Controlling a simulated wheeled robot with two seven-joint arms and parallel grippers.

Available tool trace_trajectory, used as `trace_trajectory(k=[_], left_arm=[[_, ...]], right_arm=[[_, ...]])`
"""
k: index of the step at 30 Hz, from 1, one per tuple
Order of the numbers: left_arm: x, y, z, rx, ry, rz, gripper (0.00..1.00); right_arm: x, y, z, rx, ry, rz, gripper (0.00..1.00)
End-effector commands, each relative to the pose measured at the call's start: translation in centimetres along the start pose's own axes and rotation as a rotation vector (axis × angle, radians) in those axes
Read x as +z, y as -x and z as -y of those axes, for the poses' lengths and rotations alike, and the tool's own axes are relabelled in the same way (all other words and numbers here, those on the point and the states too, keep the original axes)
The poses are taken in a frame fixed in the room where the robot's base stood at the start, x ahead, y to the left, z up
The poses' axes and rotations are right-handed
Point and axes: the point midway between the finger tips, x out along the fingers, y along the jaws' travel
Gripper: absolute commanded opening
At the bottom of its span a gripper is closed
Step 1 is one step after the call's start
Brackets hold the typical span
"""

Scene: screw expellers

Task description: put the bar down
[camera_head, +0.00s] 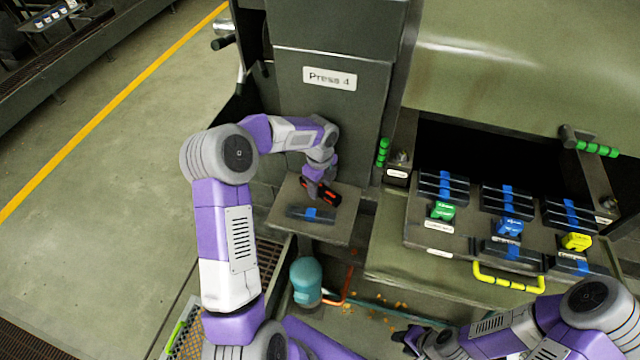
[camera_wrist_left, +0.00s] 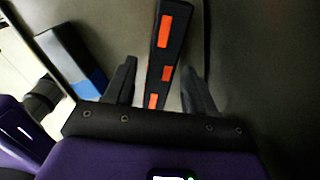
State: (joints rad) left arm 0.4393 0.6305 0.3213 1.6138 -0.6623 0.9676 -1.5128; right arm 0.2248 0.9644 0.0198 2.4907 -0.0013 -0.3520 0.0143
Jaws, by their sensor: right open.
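A dark bar with orange-red marks (camera_head: 331,196) is at the small shelf (camera_head: 345,225) under the Press 4 sign. In the left wrist view the bar (camera_wrist_left: 165,45) runs between the two fingers. My left gripper (camera_head: 314,186) is around it, with a narrow gap on each side, so it looks open. I cannot tell whether the bar rests fully on the shelf. A dark bar with a blue stripe (camera_head: 310,214) lies beside it; it also shows in the left wrist view (camera_wrist_left: 72,58). My right gripper (camera_head: 408,338) is open and empty at the lower middle.
A sloped panel (camera_head: 450,238) at right carries several dark blue-striped bars and green, blue and yellow tagged pieces. A yellow handle (camera_head: 508,284) is on its front. A teal container (camera_head: 306,280) stands below the shelf. The press column (camera_head: 330,110) rises behind the shelf.

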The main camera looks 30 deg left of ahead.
Motion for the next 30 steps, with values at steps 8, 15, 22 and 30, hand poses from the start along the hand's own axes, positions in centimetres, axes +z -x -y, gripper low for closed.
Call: trace_trajectory(k=[8, 15, 22, 30], left_arm=[[0.1, 1.0, 0.1, -0.003, 0.001, 0.002, 0.55], [0.1, 5.8, 0.1, -0.006, 0.001, 0.002, 0.55], [0.0, 10.3, 0.1, -0.004, 0.0, 0.001, 0.55], [0.0, 12.4, 0.0, -0.001, 0.0, 0.0, 0.55]], right_arm=[[0.0, 0.3, 0.1, 0.0, 0.0, 0.0, 0.4], [0.0, 0.7, 0.2, 0.0, 0.0, 0.0, 0.4], [0.0, 1.1, 0.4, 0.0, 0.0, 0.0, 0.4], [0.1, 1.2, 0.5, 0.0, 0.0, 0.0, 0.4]])
